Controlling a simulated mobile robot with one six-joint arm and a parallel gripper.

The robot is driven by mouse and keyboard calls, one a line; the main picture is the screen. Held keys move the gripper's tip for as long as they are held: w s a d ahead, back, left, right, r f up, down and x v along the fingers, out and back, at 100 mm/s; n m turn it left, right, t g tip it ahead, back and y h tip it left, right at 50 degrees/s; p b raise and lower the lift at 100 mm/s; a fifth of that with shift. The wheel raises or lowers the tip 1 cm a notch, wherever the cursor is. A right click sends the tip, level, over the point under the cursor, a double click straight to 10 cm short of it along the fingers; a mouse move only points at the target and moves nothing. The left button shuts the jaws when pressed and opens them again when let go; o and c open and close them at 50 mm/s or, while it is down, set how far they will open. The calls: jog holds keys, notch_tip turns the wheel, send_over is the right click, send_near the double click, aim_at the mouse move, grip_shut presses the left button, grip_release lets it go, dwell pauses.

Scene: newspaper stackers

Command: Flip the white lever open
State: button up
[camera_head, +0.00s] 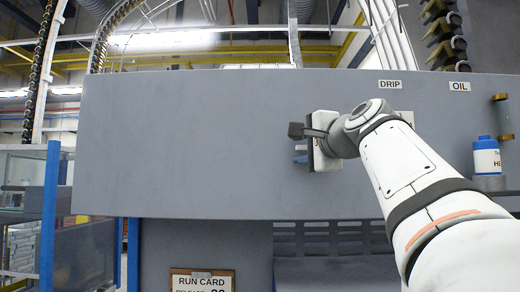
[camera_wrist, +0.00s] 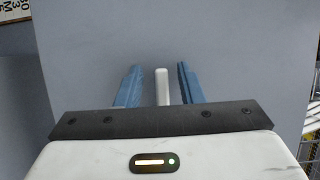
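The white lever (camera_wrist: 162,88) shows in the wrist view as a narrow upright white bar against a grey panel. My gripper (camera_wrist: 160,67) is open, with one blue finger on each side of the lever and a visible gap to both. The lever's tip reaches about as high in the picture as the fingertips. In the head view my gripper (camera_head: 300,155) is in front of the big grey panel (camera_head: 190,150), right of its middle. I cannot make out the lever there; my gripper and wrist seem to hide it.
Labels DRIP (camera_head: 390,84) and OIL (camera_head: 459,86) are on the panel's upper right. A RUN CARD clipboard (camera_head: 203,281) hangs below. The panel's left half is clear.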

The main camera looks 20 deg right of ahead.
jog(key=s+b, duration=0.2)
jog(key=s, duration=0.5)
jog(key=shift+s+d+b, duration=0.3)
jog(key=shift+s+d, duration=0.1)
